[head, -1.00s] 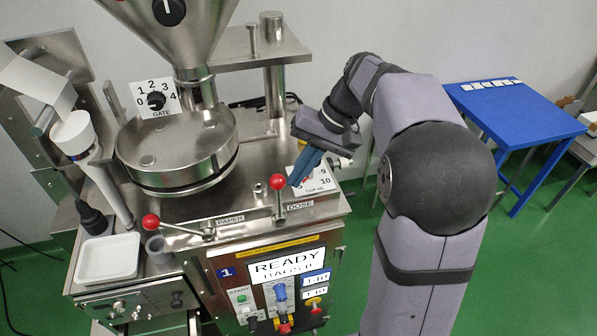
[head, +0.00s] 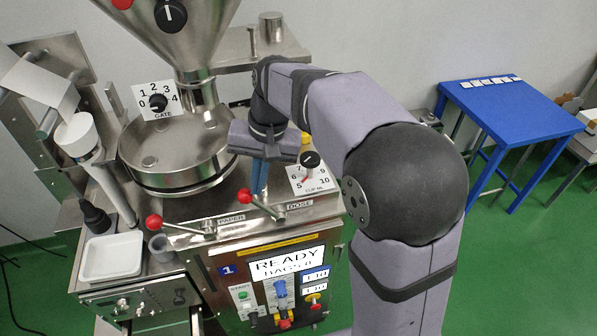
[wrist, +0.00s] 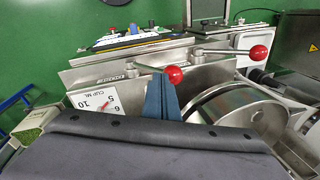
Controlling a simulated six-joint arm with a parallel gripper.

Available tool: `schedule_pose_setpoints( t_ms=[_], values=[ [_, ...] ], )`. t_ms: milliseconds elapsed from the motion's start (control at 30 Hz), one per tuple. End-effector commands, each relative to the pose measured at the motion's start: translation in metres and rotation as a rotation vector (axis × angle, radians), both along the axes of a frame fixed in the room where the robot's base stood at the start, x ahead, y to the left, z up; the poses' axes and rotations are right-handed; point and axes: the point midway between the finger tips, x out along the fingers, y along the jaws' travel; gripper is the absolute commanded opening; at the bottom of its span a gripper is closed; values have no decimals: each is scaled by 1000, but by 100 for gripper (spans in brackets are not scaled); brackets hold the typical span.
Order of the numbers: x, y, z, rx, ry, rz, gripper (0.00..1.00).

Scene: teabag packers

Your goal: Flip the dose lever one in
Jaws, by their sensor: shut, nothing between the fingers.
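The dose lever (head: 262,206) lies tilted over to the left, its red ball at the left end, beside the DOSE label (head: 300,205). My gripper (head: 259,192) is shut and empty, its blue fingers pointing down just behind the lever near the ball. In the wrist view the closed fingers (wrist: 160,98) overlap the dose lever's red ball (wrist: 174,76); I cannot tell whether they touch it.
The paper lever (head: 180,227) lies to the left with its red ball outward. The round metal pan (head: 150,180) stands behind and left, under the hopper (head: 185,45). The cup dial (head: 310,160) is at the right. The display (head: 287,262) reads READY.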

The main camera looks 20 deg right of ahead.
Motion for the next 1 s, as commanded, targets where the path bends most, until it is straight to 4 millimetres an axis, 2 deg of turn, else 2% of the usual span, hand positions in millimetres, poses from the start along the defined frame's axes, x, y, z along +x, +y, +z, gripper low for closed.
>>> schedule_pose_setpoints(
  t_ms=[133, 400, 700, 1000],
  values=[
    [-1, 20, -8, -1, 2, 3, 0],
    [0, 43, -20, 0, 2, 2, 0],
    [-2, 53, -29, 2, 8, 2, 0],
    [-3, 55, -32, 3, 14, 4, 0]
  ],
)
